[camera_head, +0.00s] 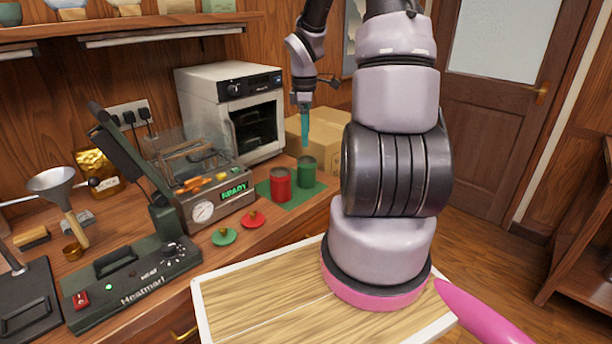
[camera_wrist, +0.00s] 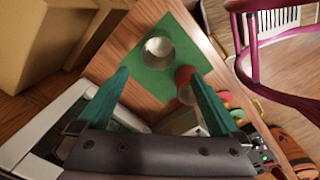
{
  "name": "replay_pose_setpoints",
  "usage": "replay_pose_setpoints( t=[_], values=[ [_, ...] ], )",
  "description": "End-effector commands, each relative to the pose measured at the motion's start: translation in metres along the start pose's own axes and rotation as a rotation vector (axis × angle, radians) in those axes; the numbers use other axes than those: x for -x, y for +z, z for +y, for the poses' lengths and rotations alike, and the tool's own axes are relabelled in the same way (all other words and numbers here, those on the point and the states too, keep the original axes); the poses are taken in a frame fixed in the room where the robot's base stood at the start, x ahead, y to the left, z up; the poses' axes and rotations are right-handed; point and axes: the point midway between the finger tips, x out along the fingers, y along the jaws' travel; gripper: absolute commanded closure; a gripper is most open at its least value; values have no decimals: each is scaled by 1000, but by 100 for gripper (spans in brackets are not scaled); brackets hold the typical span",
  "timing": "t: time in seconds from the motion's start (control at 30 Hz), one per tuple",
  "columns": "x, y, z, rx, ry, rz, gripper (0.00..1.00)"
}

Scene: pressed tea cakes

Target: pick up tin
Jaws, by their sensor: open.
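A red tin (camera_head: 281,184) and a green tin (camera_head: 306,171) stand upright side by side on a green mat (camera_head: 290,201) on the counter. In the wrist view the green tin (camera_wrist: 158,52) shows its open top and pale metal inside. The red tin (camera_wrist: 186,84) is beside it, partly behind a finger. My gripper (camera_head: 304,138) points down above the green tin, apart from it. In the wrist view its teal fingers (camera_wrist: 158,75) are spread, with nothing between them.
A red lid (camera_head: 253,219) and a green lid (camera_head: 224,236) lie on the counter in front. A machine reading READY (camera_head: 219,201) stands left of the tins. A white oven (camera_head: 235,110) and a cardboard box (camera_head: 325,135) stand behind. A heat sealer (camera_head: 130,283) is at the front left.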

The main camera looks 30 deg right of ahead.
Motion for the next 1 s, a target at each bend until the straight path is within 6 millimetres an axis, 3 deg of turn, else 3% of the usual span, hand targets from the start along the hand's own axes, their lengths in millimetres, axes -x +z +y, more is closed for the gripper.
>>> replay_pose_setpoints(
  t=[0.1, 0.5, 0.73, 1.0],
  values=[
    [-25, 2, 6, 89, -33, 9, 0],
    [-82, 2, 5, 140, -48, 15, 0],
    [-100, 1, 4, 138, -48, 14, 0],
    [-138, -2, 0, 138, -48, 14, 0]
  ],
)
